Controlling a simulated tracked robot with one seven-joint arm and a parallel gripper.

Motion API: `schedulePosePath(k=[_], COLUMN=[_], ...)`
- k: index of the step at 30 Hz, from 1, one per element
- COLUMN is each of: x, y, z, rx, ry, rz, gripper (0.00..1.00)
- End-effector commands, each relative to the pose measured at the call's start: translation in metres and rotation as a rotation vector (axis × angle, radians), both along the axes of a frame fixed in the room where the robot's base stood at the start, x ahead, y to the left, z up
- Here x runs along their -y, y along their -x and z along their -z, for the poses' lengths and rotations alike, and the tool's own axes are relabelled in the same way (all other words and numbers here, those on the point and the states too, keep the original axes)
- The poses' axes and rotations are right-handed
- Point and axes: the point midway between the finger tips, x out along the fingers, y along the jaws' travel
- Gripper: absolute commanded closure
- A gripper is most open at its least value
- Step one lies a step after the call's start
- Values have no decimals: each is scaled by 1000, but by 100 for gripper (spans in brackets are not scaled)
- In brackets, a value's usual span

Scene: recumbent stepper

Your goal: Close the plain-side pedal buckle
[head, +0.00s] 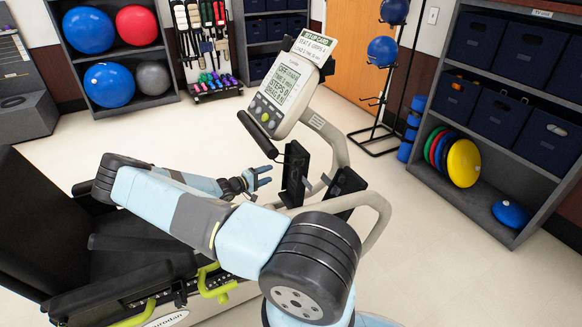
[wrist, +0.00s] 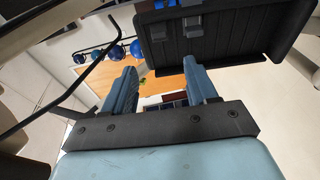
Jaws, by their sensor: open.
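My gripper (head: 262,177) is open and empty, just left of the two black pedals on the stepper. The nearer-left pedal (head: 294,172) stands upright beside the fingers, with a visible gap. The other pedal (head: 342,188) is to its right. In the wrist view, my two blue fingers (wrist: 160,88) are spread apart, and a dark ribbed pedal (wrist: 225,38) lies above and right of them. Small grey fittings (wrist: 158,31) show on that pedal; I cannot tell whether they are buckle parts. Which pedal is the plain-side one is not clear.
The stepper's console (head: 280,88) rises behind the pedals, above my gripper. Its curved beige frame (head: 378,212) runs right of the pedals. The black seat (head: 45,215) is at the left. A thin black bar (wrist: 88,75) crosses the wrist view's left side. Open floor (head: 425,240) lies to the right.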

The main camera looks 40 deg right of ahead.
Motion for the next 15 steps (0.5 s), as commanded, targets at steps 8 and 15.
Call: schedulePosePath(k=[8, 15], x=[29, 71], y=[2, 4], z=[4, 8], rx=[-3, -2], ry=[4, 3], rz=[1, 1], gripper=[43, 43])
